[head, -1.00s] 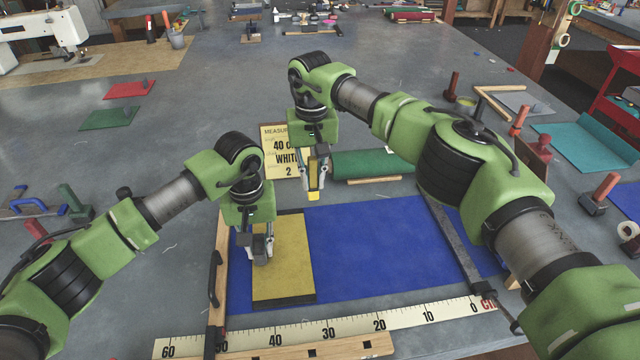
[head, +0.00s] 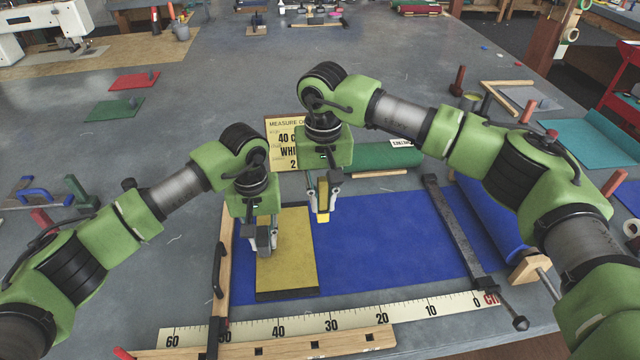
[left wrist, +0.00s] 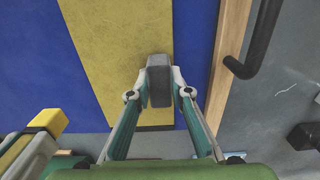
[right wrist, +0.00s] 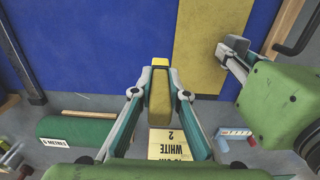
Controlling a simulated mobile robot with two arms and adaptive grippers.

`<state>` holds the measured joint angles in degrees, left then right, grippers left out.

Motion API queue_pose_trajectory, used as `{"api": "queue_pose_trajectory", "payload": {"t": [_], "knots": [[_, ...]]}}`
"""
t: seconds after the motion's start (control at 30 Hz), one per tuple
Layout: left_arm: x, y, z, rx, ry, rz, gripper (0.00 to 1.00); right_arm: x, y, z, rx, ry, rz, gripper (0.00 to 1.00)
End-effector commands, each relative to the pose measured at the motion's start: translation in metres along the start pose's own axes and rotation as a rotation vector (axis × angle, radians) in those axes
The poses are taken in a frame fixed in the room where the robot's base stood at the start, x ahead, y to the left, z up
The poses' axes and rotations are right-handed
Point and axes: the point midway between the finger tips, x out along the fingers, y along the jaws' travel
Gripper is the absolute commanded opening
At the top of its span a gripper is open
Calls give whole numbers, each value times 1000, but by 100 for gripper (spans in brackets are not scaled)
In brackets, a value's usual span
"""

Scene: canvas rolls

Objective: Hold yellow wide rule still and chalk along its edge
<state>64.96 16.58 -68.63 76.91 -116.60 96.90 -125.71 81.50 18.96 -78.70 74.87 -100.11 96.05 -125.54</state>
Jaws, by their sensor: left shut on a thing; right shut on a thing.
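The yellow wide rule (head: 292,262) lies flat on the blue canvas (head: 390,240), near its left end. My left gripper (head: 262,243) is shut on a grey grip (left wrist: 160,84) standing on the rule. My right gripper (head: 323,206) is shut on a yellow chalk block (head: 323,214), beside the rule's right edge near its far end. In the right wrist view the chalk (right wrist: 160,95) points over the canvas's far margin, slightly apart from the rule (right wrist: 203,50). I cannot tell whether its tip touches the canvas. No chalk line is visible.
A wooden strip with a black handle (head: 218,270) runs along the canvas's left edge. A dark bar clamp (head: 455,230) crosses its right part, beside the blue roll (head: 492,225). A ruler (head: 330,322) lies in front.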

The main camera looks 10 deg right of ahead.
Motion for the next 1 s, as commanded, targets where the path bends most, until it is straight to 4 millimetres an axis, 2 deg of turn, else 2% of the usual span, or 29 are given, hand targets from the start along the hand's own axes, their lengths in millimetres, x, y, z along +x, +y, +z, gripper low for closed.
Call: {"api": "queue_pose_trajectory", "payload": {"t": [0.7, 0.8, 1.0], "knots": [[1, -1, 0, -1, -1, -2, 0, 0, 0, 140, -3, 1, -1, 0], [1, -1, 0, -1, -1, -2, 0, 21, 0, 137, 2, -3, 0, 0], [1, -1, 0, -1, -1, -1, 0, 42, 0, 136, 1, -2, -1, 0]]}}
